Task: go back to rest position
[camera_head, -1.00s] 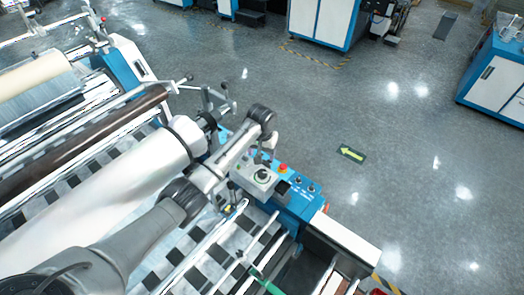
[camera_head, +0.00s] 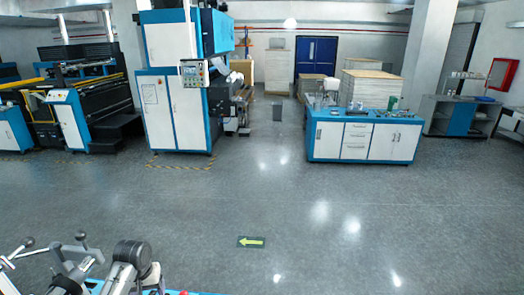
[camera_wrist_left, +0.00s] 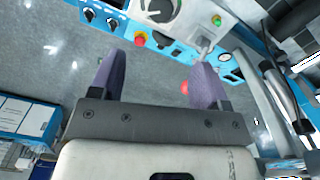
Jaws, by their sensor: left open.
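My left gripper (camera_wrist_left: 155,82) is open and empty in the left wrist view, its two purple-grey fingers well apart. Beyond the fingers is a blue and white control panel (camera_wrist_left: 163,42) with knobs and red and green buttons. A red button also shows close to the right finger. My right gripper is in neither view.
In the head view a blue and white cabinet machine (camera_head: 175,115) stands at the back left. A low blue and white workbench (camera_head: 365,138) stands at the back right. The grey floor (camera_head: 330,210) between is open, with a green arrow sign (camera_head: 251,242) on it.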

